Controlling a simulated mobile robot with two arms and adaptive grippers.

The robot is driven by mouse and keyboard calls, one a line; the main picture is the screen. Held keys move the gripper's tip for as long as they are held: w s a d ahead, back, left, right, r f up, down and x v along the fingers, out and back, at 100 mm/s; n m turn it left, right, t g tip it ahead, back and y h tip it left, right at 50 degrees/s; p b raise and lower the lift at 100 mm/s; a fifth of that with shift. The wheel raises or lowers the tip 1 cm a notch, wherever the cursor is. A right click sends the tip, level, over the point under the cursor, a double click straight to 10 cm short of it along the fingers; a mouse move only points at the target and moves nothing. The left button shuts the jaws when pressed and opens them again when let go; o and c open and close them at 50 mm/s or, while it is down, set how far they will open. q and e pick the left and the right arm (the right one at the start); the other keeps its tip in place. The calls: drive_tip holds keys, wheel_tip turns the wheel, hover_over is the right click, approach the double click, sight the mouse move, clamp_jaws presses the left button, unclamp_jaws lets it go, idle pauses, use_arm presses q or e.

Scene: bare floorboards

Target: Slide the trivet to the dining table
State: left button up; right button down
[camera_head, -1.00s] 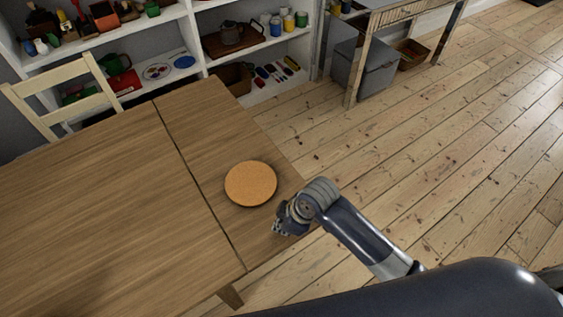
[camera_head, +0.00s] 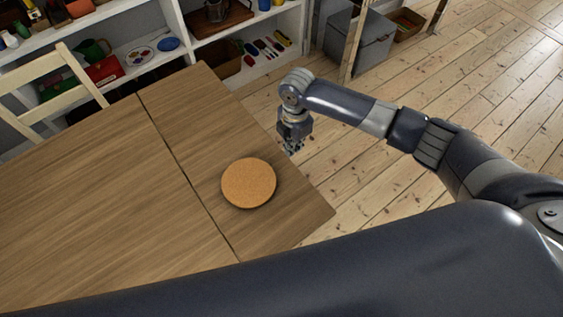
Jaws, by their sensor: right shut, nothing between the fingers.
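The trivet (camera_head: 249,183) is a round, flat, cork-coloured disc. It lies flat on the right-hand part of the wooden dining table (camera_head: 120,205), to the right of the seam in the top. My right gripper (camera_head: 293,148) points down just beyond the table's right edge, up and to the right of the trivet in the picture. It is shut and empty, and it appears apart from the trivet. My left gripper is not in view.
A pale wooden chair (camera_head: 48,95) stands at the table's far left side. A white shelf unit (camera_head: 180,62) with toys, pots and a basket is behind. A grey box (camera_head: 358,42) stands by a wooden frame. Floorboards (camera_head: 470,95) at the right are clear.

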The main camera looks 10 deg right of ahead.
sight(282, 170)
wheel_tip(282, 170, down, 7)
drive_tip(key=shift+f+p, duration=0.1)
drive_tip(key=shift+p, duration=0.3)
drive_tip(key=shift+s+a+p, duration=0.2)
drive_tip(key=shift+a+p, duration=0.2)
drive_tip(key=shift+a, duration=0.15)
drive_tip(key=shift+s+a+p, duration=0.2)
drive_tip(key=shift+a+p, duration=0.15)
drive_tip(key=shift+a, duration=0.2)
drive_tip(key=shift+s+a, duration=0.15)
drive_tip(key=shift+a, duration=0.2)
drive_tip(key=shift+s+a, duration=0.2)
drive_tip(key=shift+a, duration=0.2)
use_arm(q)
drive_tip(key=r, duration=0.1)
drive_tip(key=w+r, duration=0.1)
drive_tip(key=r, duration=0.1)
use_arm(e)
drive_tip(key=shift+f, duration=0.1)
